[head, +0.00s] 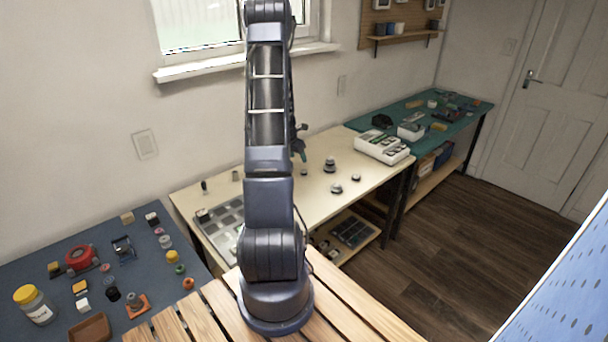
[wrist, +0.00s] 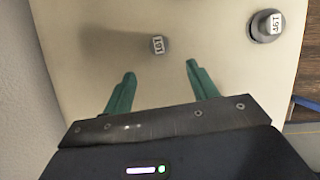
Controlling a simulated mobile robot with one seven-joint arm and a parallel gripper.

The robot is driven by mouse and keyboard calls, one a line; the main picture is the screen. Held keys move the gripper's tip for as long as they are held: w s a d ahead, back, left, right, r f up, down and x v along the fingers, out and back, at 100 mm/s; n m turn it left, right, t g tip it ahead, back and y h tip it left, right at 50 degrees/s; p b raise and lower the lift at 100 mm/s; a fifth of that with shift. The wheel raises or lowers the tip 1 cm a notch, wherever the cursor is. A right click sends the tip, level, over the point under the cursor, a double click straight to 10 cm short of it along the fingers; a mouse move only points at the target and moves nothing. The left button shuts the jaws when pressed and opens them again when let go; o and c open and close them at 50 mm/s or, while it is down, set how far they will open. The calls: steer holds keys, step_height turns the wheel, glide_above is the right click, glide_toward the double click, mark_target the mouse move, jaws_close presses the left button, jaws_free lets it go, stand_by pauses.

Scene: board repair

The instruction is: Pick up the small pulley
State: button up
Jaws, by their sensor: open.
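My gripper (wrist: 160,69) is open, its two teal fingers spread and empty, above the pale table. In the wrist view a small dark round piece with a white number label (wrist: 157,44) lies on the table, just beyond the fingertips and between their lines; it looks like the small pulley, and the fingers do not touch it. A larger dark round piece with a label (wrist: 265,26) stands to its right. In the head view my gripper (head: 299,148) is partly hidden behind my arm, and a small dark piece (head: 304,172) lies below it.
On the same table (head: 382,186) are a stepped dark piece (head: 329,165), two low dark pieces (head: 336,189) (head: 356,178), a white box (head: 384,148) and a grey compartment tray (head: 222,222). A blue-grey bench at left holds many small parts. The wall is close behind.

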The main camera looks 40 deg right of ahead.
mark_target(304, 171)
steer(key=shift+x, duration=5.45)
steer(key=shift+w+d+r, duration=0.1)
steer(key=shift+w, duration=0.05)
steer(key=shift+c, duration=0.2)
steer(key=c, duration=1)
